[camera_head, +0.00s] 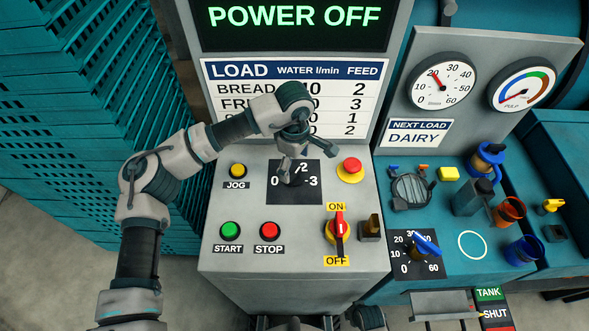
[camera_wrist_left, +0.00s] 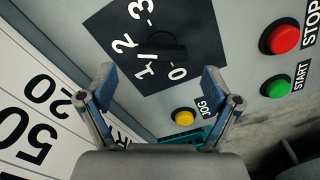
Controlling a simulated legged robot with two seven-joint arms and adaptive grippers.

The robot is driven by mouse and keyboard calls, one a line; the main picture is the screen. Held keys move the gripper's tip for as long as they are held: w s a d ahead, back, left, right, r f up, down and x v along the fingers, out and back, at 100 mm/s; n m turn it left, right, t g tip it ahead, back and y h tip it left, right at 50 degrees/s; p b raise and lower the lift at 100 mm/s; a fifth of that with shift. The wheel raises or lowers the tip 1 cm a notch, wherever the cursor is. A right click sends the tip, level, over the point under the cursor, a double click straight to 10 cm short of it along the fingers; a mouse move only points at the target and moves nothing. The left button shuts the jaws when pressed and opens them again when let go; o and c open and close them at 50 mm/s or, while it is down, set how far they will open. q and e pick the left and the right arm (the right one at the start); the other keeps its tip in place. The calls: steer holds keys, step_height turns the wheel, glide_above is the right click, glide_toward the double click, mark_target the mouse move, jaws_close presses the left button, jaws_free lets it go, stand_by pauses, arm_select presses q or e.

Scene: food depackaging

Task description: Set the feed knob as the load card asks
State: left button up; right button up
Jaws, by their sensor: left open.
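The black feed knob (camera_wrist_left: 168,47) sits on a dark dial plate (camera_wrist_left: 125,30) marked 0 to 3. Its setting is hard to read. In the head view the plate (camera_head: 314,188) is partly behind my left gripper (camera_head: 291,168). That gripper is open over the dial, its fingers pointing at the panel. In the wrist view its fingertips (camera_wrist_left: 160,76) are spread to either side of the knob, apart from it. The load card (camera_head: 340,104) gives feeds 2, 3, 1, 2; my arm hides part of its lower row names. The NEXT LOAD card (camera_head: 415,136) reads DAIRY. My right gripper is not in view.
The display (camera_head: 294,18) reads POWER OFF. Near the dial are the yellow JOG button (camera_head: 237,171), a red button (camera_head: 351,166), START (camera_head: 230,230), STOP (camera_head: 268,231) and the red ON/OFF switch (camera_head: 339,230). Gauges and cups stand at right.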

mark_target(295, 174)
arm_select(q)
step_height(295, 174, up, 8)
stand_by(0.5)
steer(key=shift+r, duration=0.1)
